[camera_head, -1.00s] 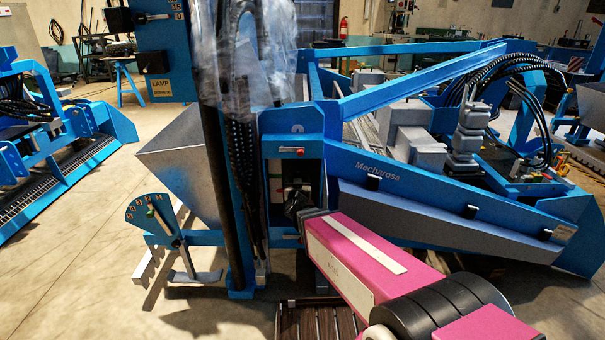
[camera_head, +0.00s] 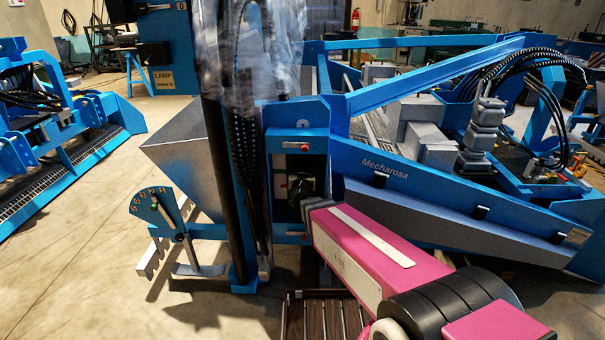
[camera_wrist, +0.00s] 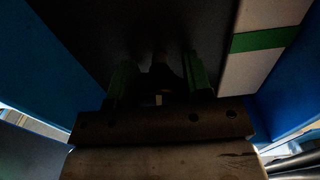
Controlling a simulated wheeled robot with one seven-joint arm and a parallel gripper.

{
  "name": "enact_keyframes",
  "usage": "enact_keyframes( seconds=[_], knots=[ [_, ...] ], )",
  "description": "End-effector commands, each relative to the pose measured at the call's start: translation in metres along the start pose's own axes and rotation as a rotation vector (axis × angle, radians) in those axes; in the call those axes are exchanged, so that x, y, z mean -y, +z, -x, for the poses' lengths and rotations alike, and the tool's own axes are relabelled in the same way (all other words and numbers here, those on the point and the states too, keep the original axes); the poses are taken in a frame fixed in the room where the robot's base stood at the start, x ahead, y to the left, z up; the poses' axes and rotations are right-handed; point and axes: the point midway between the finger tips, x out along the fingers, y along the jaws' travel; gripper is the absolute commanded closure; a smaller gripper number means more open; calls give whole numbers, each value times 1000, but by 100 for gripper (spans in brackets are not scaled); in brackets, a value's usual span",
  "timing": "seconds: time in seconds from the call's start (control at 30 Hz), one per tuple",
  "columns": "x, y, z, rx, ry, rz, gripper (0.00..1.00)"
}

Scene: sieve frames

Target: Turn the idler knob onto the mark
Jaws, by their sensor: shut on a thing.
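My gripper (camera_wrist: 158,82) shows in the dark wrist view, its two green fingers close on either side of a dark knob (camera_wrist: 159,72). It is shut on this knob, whose shape is mostly lost in shadow. A pale strip with a green band (camera_wrist: 258,41), likely the mark, lies to the right of the fingers, apart from them. In the head view my gripper (camera_head: 303,190) reaches into the dark recess of the blue housing (camera_head: 297,115); its fingertips and the knob are hidden there.
Blue walls (camera_wrist: 295,90) flank my gripper closely in the wrist view. A dark post and hoses (camera_head: 215,180) stand left of the housing. A numbered dial plate (camera_head: 155,203) with a lever is farther left. A slatted grate (camera_head: 325,315) lies below.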

Motion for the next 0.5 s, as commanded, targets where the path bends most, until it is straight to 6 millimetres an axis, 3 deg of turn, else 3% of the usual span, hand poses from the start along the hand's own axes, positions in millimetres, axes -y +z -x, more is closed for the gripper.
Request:
enact_keyframes(
  seconds=[0.27,0.5],
  knots=[
    [0,0,0,0,0,-55,78],
    [0,0,0,0,0,-209,77]
  ],
)
